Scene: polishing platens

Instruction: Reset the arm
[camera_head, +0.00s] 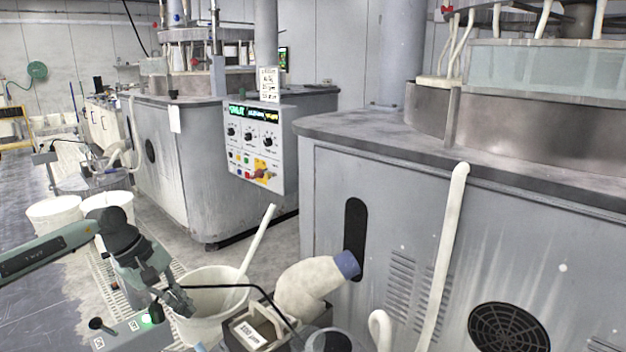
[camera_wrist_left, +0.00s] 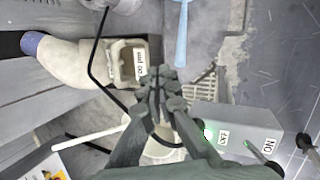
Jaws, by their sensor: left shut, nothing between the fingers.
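My left gripper (camera_head: 184,304) is shut and empty. In the head view it points down and right, overlapping the left side of a white bucket (camera_head: 212,325); I cannot tell whether it touches the rim. In the left wrist view the closed fingers (camera_wrist_left: 158,88) show in the middle. A grey switch box (camera_head: 138,334) with a lit green button is just below the gripper. It also shows in the wrist view (camera_wrist_left: 240,130). My right gripper is not in view.
A pale hose (camera_head: 308,285) runs from the near polishing machine (camera_head: 380,215) to a small labelled container (camera_head: 256,326). A white stick (camera_head: 250,252) leans in the bucket. More buckets (camera_head: 55,212) stand at left. Open floor (camera_head: 30,305) lies at the far left.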

